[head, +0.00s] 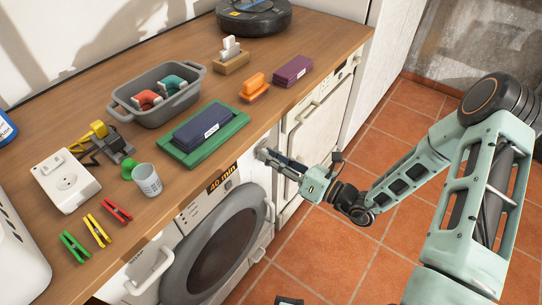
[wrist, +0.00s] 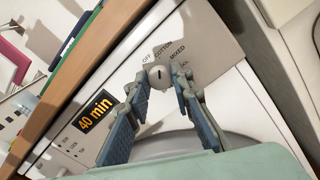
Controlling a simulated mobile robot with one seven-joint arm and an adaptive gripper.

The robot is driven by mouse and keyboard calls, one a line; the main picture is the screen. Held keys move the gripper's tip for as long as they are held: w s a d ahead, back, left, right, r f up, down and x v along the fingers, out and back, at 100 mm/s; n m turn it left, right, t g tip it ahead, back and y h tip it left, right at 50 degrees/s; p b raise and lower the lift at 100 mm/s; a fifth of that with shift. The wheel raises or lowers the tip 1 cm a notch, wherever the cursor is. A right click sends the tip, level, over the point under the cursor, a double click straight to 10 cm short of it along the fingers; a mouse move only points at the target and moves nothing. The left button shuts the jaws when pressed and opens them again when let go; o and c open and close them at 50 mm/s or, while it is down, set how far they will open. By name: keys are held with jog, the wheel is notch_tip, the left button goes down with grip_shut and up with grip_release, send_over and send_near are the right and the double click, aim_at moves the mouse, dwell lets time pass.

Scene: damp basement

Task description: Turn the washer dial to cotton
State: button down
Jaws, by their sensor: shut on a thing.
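The washer (head: 188,214) stands under the wooden counter, with its round dark door at the front. Its dial (wrist: 158,78) is a small pale knob with a short dark mark, seen in the wrist view. The labels OFF, COTTON and MIXED are printed around the dial's far side. The mark points roughly toward these labels, but I cannot tell exactly which one. My gripper (wrist: 156,84) is shut on the dial, one finger on each side.
The washer's display (wrist: 96,113) reads 40 min. The counter (head: 165,240) above holds a grey tub (head: 180,113), a green tray (head: 236,122) with a dark box, a cup (head: 147,181) and several clothes pegs. The tiled floor (head: 320,255) in front is clear.

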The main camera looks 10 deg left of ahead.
jog(key=c, duration=1.7)
grip_release()
jog(key=v, duration=1.2)
